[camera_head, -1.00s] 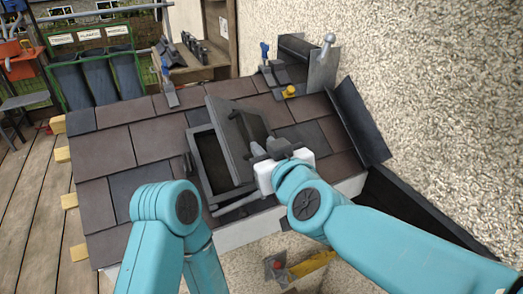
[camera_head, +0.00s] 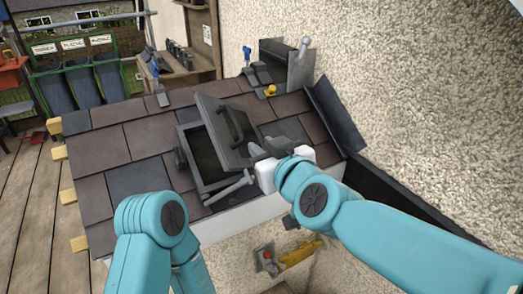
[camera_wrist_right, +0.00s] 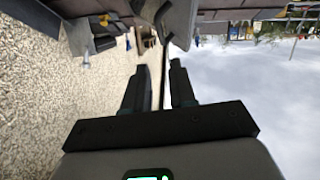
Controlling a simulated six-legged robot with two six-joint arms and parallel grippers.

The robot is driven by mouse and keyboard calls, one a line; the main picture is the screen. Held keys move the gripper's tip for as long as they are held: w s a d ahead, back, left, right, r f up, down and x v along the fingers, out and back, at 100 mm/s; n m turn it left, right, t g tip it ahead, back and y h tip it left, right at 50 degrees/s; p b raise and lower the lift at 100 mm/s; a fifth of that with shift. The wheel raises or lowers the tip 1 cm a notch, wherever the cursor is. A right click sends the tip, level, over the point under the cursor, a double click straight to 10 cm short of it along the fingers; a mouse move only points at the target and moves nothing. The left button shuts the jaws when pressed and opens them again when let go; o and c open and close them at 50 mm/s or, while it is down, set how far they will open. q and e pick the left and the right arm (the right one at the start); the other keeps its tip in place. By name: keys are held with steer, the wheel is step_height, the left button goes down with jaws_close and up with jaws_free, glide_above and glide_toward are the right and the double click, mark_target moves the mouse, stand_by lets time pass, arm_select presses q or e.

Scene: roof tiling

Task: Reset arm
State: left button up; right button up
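My right gripper (camera_head: 269,150) hangs over the lower right of the roof, beside the raised lid of the roof window (camera_head: 221,130). Its two dark fingers stand apart in the right wrist view (camera_wrist_right: 160,88), with nothing between them. The lid is tilted open over a dark frame (camera_head: 187,136), and its dark handle (camera_head: 237,126) is clear of the gripper. My left arm bends in the lower left of the head view; its gripper is not visible. A grey bar (camera_head: 230,190) with a rounded end lies at the window's lower edge.
Brown and dark tiles (camera_head: 150,135) cover the roof. A rough wall (camera_head: 430,110) rises on the right. Clips, a yellow piece (camera_head: 270,91) and an upright metal tool (camera_head: 301,65) are near the ridge. A yellow-handled tool (camera_head: 300,253) is below the eave.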

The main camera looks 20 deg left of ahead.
arm_select(q)
steer(key=shift+s+d, duration=0.15)
steer(key=shift+s, duration=0.15)
